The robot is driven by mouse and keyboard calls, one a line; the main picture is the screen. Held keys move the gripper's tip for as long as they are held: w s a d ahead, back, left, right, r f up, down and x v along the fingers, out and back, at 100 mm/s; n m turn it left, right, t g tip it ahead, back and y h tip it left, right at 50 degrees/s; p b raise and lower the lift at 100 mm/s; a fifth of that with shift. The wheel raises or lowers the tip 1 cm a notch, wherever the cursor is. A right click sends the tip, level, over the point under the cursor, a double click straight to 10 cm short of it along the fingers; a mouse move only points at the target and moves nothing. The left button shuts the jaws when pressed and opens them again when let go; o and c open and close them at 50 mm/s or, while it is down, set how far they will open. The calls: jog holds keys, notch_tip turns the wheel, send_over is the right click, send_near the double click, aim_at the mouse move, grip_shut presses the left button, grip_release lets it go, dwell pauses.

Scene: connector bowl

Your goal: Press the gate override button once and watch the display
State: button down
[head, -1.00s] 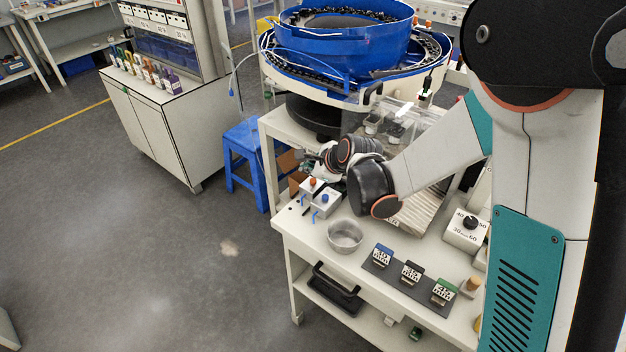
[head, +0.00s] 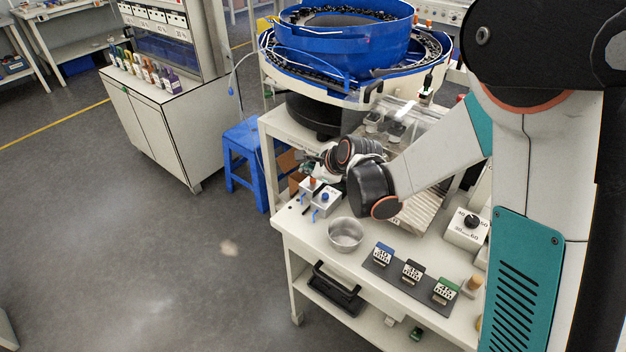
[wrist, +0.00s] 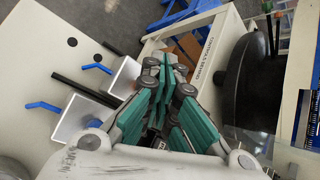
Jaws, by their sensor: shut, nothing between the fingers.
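Two small light boxes stand at the bench's left corner. One has an orange-red button (head: 312,181) on top, the other a blue button (head: 325,197). I cannot tell from their markings which is the gate override. My gripper (head: 318,157) is shut and empty, just above and behind the orange-red button; I cannot tell whether it touches anything. In the wrist view my gripper's green-padded fingers (wrist: 165,80) are together beside the two boxes (wrist: 124,78) (wrist: 82,122), and neither button top shows clearly. No readable display shows in either view.
A blue bowl feeder (head: 345,40) stands behind the gripper, with a clear cover (head: 415,112) at its right. A blue stool (head: 245,160) stands left of the bench.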

aim_at(311, 180)
jog(key=shift+f+b, duration=0.35)
jog(key=shift+f, duration=0.15)
dwell(0.8)
jog(key=shift+r, duration=0.1)
jog(key=shift+r+p, duration=0.65)
jog(key=shift+r, duration=0.25)
jog(key=shift+r+p, duration=1.65)
jog(key=shift+r, duration=0.8)
